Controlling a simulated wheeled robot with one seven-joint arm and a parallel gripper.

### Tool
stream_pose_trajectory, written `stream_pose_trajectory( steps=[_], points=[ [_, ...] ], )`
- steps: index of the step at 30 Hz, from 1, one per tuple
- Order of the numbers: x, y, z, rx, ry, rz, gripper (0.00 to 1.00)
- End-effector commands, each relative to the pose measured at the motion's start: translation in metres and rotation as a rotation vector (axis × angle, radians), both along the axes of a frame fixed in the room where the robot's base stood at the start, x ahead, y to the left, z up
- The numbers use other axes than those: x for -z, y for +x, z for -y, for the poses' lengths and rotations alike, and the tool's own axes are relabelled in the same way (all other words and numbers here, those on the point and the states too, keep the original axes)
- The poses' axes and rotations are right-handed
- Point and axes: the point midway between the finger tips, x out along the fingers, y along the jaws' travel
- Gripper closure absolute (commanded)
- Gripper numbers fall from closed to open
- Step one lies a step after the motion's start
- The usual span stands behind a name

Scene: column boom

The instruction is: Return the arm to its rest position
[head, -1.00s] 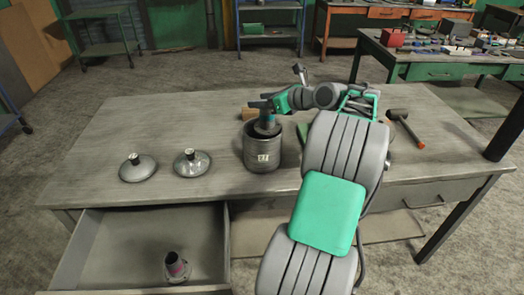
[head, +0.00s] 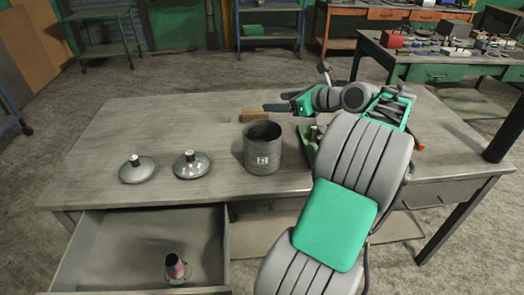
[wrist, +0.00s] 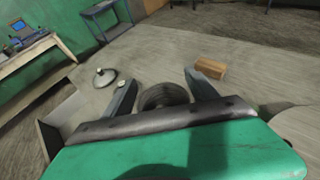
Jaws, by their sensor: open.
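My gripper (head: 277,102) is in the air above the table, behind and right of the grey metal canister. Its two fingers are apart with nothing between them; they also show in the wrist view (wrist: 158,92). My arm reaches in from the lower right and hides part of the table. The open-topped canister (head: 263,158) stands upright on the table, apart from the gripper. In the wrist view the canister (wrist: 163,96) shows beyond the fingers, its lower part hidden by the gripper body.
Two round lids with knobs, one left (head: 138,170) and one right (head: 191,165), lie on the workbench (head: 150,125). A wooden block (head: 255,115) lies behind the canister. The drawer (head: 120,245) is open and holds a dark cylindrical part with a flange (head: 176,267). A green object is partly hidden beside my arm.

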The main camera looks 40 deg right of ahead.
Motion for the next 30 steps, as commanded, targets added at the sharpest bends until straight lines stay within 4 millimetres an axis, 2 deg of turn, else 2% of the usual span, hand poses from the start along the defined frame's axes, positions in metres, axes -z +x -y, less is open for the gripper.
stream_pose_trajectory(
  steps=[11, 14, 17, 18, 20, 22, 24, 26, 27, 29, 30],
  points=[
    [-0.001, -0.001, 0.000, -0.001, -0.003, 0.001, 0.32],
    [0.001, 0.013, -0.020, -0.056, -0.098, -0.017, 0.32],
    [0.013, 0.040, -0.071, -0.207, -0.342, -0.060, 0.32],
    [0.019, 0.049, -0.099, -0.295, -0.474, -0.080, 0.32],
    [0.032, 0.057, -0.143, -0.451, -0.683, -0.107, 0.32],
    [0.047, 0.055, -0.192, -0.651, -0.923, -0.126, 0.32],
    [0.062, 0.042, -0.238, -0.868, -1.149, -0.130, 0.32],
    [0.077, 0.023, -0.274, -1.069, -1.329, -0.119, 0.32],
    [0.086, 0.008, -0.295, -1.208, -1.442, -0.104, 0.32],
    [0.100, -0.019, -0.323, -1.424, -1.602, -0.068, 0.32],
    [0.110, -0.039, -0.338, -1.571, -1.696, -0.036, 0.32]
  ],
)
